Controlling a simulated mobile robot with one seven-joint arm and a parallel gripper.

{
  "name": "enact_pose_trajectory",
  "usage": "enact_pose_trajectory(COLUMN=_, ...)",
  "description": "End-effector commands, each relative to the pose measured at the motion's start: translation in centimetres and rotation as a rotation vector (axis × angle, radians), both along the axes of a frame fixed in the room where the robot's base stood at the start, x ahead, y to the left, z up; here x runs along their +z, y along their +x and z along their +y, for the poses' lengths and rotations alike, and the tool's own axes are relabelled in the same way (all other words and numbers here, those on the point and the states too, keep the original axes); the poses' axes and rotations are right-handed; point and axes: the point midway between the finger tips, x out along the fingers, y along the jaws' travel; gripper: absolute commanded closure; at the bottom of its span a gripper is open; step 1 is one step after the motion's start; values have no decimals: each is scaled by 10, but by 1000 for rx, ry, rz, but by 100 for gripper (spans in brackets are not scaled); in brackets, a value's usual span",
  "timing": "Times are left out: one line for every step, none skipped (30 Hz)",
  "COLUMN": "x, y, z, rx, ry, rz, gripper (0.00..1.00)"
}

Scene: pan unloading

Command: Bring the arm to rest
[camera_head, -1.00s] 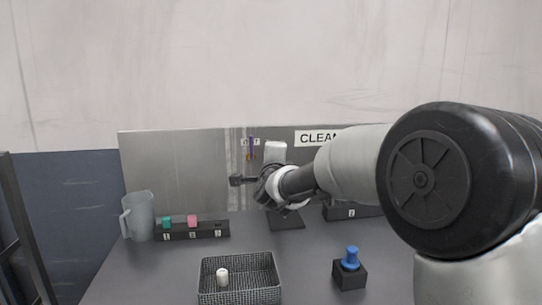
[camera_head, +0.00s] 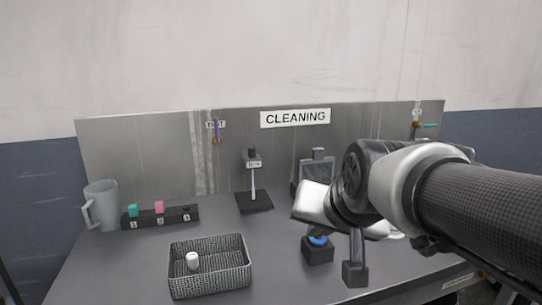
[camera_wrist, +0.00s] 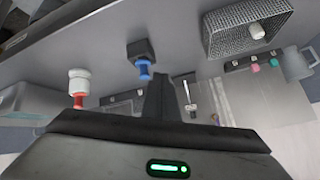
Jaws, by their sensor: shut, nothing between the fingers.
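My gripper (camera_head: 355,272) hangs over the right part of the table in the head view, with its dark fingers pointing down. The fingers also show in the wrist view (camera_wrist: 160,97). They are shut with nothing held. The arm comes in from the right edge and covers the table's right side. The blue piece also shows in the wrist view (camera_wrist: 144,70), in its block, apart from the fingers.
A mesh basket (camera_head: 210,285) holds a white item (camera_head: 192,260). A numbered rack (camera_head: 160,217) with a teal and a pink piece and a jug (camera_head: 101,203) stand at left. A stand (camera_head: 254,200) is at the back. A white-and-red item (camera_wrist: 79,85) shows in the wrist view.

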Motion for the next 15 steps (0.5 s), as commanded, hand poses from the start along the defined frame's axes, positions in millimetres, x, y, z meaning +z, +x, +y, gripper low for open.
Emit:
enact_pose_trajectory(x=-8, y=-24, z=-13, rx=19, ry=-46, rz=35, gripper=100)
enact_pose_trajectory(x=-13, y=-36, z=-19, rx=35, ry=-75, rz=59, gripper=100)
enact_pose_trajectory(x=-21, y=-54, z=-27, rx=53, ry=-109, rz=93, gripper=100)
enact_pose_trajectory(x=-27, y=-66, z=-33, rx=68, ry=-133, rz=118, gripper=100)
enact_pose_trajectory(x=-32, y=-78, z=-38, rx=83, ry=-155, rz=142, gripper=100)
enact_pose_trajectory(x=-39, y=-94, z=-45, rx=102, ry=-183, rz=172, gripper=100)
enact_pose_trajectory(x=-44, y=-105, z=-50, rx=115, ry=-201, rz=196, gripper=100)
enact_pose_trajectory(x=-49, y=-117, z=-54, rx=128, ry=-218, rz=219, gripper=100)
enact_pose_trajectory(x=-56, y=-133, z=-60, rx=148, ry=-242, rz=251, gripper=100)
enact_pose_trajectory(x=-38, y=-132, z=-60, rx=153, ry=-245, rz=254, gripper=100)
enact_pose_trajectory(x=-25, y=-130, z=-59, rx=152, ry=-243, rz=252, gripper=100)
enact_pose_trajectory(x=-14, y=-130, z=-59, rx=152, ry=-242, rz=253, gripper=100)
enact_pose_trajectory(x=-7, y=-130, z=-59, rx=151, ry=-241, rz=253, gripper=100)
enact_pose_trajectory(x=1, y=-130, z=-59, rx=151, ry=-241, rz=253, gripper=100)
enact_pose_trajectory(x=13, y=-129, z=-58, rx=150, ry=-241, rz=252, gripper=100)
